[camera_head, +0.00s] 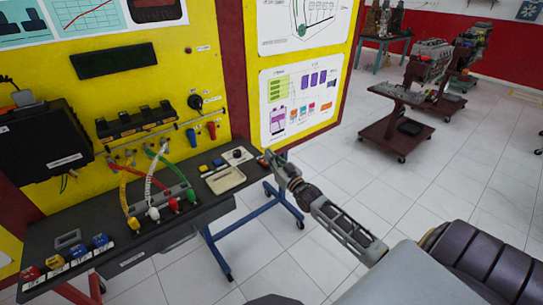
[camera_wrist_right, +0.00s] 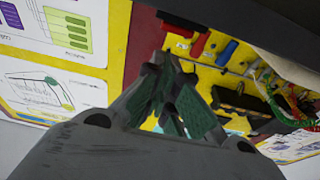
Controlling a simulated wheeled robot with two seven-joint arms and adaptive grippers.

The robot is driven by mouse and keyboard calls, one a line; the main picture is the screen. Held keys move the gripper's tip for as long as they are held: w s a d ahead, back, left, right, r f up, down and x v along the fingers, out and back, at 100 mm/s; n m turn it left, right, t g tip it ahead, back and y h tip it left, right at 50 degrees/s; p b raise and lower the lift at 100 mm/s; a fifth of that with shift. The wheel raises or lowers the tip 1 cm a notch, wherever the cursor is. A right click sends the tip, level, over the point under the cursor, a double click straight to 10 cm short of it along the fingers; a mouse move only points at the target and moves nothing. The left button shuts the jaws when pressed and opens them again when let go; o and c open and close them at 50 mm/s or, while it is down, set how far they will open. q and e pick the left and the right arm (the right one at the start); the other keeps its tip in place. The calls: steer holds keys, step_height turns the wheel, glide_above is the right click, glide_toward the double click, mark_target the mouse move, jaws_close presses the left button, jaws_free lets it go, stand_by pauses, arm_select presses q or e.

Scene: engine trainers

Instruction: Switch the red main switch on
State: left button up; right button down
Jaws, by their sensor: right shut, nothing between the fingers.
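My right gripper (camera_head: 270,160) reaches in from the lower right to the right end of the dark bench. Its fingers are shut and empty, and fill the middle of the right wrist view (camera_wrist_right: 170,95). I cannot tell for certain which red part is the main switch. A small red knob (camera_head: 188,50) with a label sits high on the yellow panel. A red handle (camera_head: 191,137) hangs on the panel's rail and shows in the wrist view (camera_wrist_right: 201,45). A red block (camera_head: 30,273) sits at the bench's front left. My left gripper is out of view.
The bench (camera_head: 180,228) carries a black knob on a pale plate (camera_head: 238,154), a beige tray (camera_head: 226,180) and coloured cables (camera_head: 150,185). A blue handle (camera_head: 211,130) hangs beside the red one. Open tiled floor (camera_head: 350,165) lies to the right, before an engine stand (camera_head: 400,120).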

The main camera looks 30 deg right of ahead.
steer(key=shift+s+f, duration=0.1)
steer(key=shift+f, duration=0.95)
steer(key=shift+s, duration=0.1)
steer(key=shift+f+b, duration=0.3)
steer(key=shift+b, duration=0.3)
steer(key=shift+f+t+b, duration=0.15)
steer(key=shift+t+b, duration=0.25)
steer(key=shift+b, duration=0.05)
steer(key=shift+d, duration=0.1)
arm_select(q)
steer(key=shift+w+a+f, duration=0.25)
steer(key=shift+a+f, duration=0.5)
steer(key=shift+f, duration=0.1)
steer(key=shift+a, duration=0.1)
arm_select(e)
steer(key=shift+r, duration=0.2)
